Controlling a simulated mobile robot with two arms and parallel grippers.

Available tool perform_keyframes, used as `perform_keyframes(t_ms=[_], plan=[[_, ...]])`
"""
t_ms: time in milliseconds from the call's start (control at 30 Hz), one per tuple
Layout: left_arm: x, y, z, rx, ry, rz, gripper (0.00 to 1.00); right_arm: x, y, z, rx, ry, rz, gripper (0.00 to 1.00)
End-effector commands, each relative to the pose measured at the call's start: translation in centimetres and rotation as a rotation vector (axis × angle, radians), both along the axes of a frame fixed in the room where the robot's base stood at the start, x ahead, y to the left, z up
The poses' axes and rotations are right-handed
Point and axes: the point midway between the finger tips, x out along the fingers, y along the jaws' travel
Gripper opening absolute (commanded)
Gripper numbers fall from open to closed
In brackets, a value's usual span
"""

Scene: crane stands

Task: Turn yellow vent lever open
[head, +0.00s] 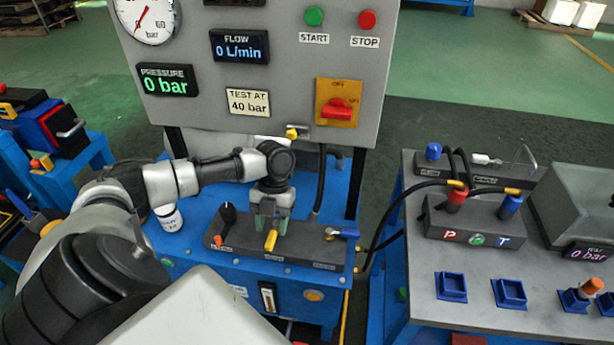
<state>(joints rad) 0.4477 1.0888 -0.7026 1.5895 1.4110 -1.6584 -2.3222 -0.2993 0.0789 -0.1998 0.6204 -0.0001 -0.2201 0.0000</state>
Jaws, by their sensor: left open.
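The yellow lever (271,240) sits in the middle of a dark grey valve block (308,255) on the blue bench. It points toward me, down the picture. My left gripper (270,226) comes down from above, with its greenish fingers apart, just behind or around the lever's far end. I cannot tell whether a finger touches it. The label below the lever is too small to read. My right gripper is out of view.
A black-knobbed lever (228,212) stands left on the block and a blue lever (344,234) lies at its right end. Behind rises a grey gauge panel (300,72) with a red switch (338,108). A grey table (435,262) with hoses stands to the right.

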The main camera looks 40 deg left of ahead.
Motion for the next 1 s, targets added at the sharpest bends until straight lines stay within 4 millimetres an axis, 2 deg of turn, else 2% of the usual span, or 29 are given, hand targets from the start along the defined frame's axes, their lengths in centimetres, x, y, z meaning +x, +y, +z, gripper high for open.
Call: perform_keyframes(t_ms=[33, 200, 433, 633, 1000], plan=[[0.4, -1.6, 0.6, -0.009, -0.002, -0.011, 0.47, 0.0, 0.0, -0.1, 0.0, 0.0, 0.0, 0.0], [1.4, -5.1, 2.8, -0.009, -0.004, -0.008, 0.47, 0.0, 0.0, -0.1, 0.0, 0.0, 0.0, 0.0], [2.3, -8.8, 5.1, -0.007, -0.001, -0.006, 0.47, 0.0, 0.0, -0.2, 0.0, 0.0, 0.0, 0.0], [2.7, -10.2, 6.0, -0.005, 0.001, -0.004, 0.47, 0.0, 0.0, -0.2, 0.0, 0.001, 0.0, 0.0], [2.7, -10.4, 6.1, -0.004, 0.002, -0.003, 0.47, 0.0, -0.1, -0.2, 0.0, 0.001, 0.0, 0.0]])
